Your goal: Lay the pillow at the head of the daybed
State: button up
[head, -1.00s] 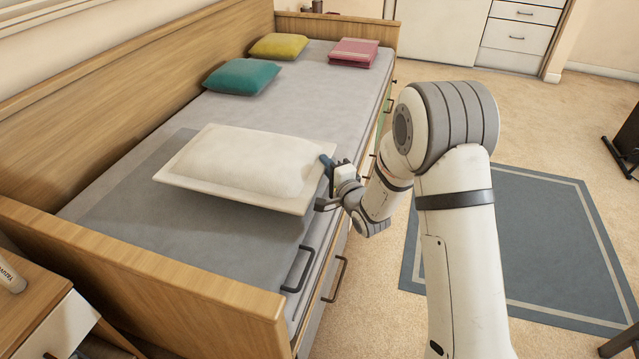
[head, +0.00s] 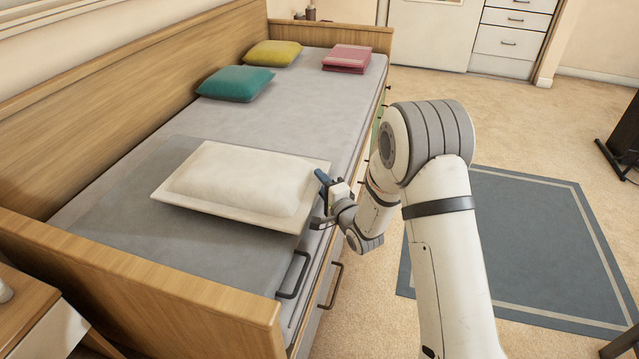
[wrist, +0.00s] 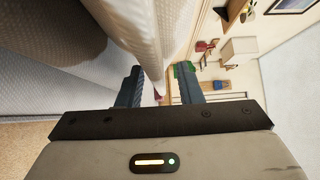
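The white pillow (head: 240,183) lies flat over the near end of the daybed (head: 300,110), close to the wooden end board (head: 140,280). My gripper (head: 320,199) is at the pillow's right edge, with one finger above that edge and one below. In the wrist view the pillow (wrist: 145,30) runs down between the two fingers (wrist: 158,85), and I take them to be shut on its edge. The pillow sits low over a darker patch of the grey mattress. I cannot tell whether its underside touches the mattress.
A teal cushion (head: 236,84), a yellow cushion (head: 272,54) and folded pink cloth (head: 347,58) lie at the far end. A wooden back panel (head: 120,95) runs along the left. A nightstand (head: 25,310) stands near left. The mattress middle is clear.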

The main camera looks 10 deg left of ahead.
jog(key=p+v, duration=0.2)
jog(key=v, duration=1)
jog(key=s+d+r+n+g+h, duration=0.1)
jog(key=d+r+n+g+h, duration=0.15)
jog(key=d+h, duration=0.35)
jog(key=d+r+n+g+h, duration=0.2)
jog(key=d+r+n+h, duration=0.1)
jog(key=d, duration=0.6)
jog(key=s+d+r+n+g+h, duration=0.1)
jog(key=s+d+r+g, duration=0.1)
jog(key=s, duration=0.5)
jog(key=s+d+r+n+g, duration=0.2)
jog(key=s+g, duration=0.1)
jog(key=s, duration=0.5)
jog(key=s+d+r+n+g+h, duration=0.1)
jog(key=s+d+r+g, duration=0.1)
jog(key=s, duration=0.5)
jog(key=shift+s+d+r+g+h, duration=0.15)
jog(key=shift+d+g+h, duration=0.15)
jog(key=shift+d+g, duration=0.2)
jog(key=shift+n, duration=0.25)
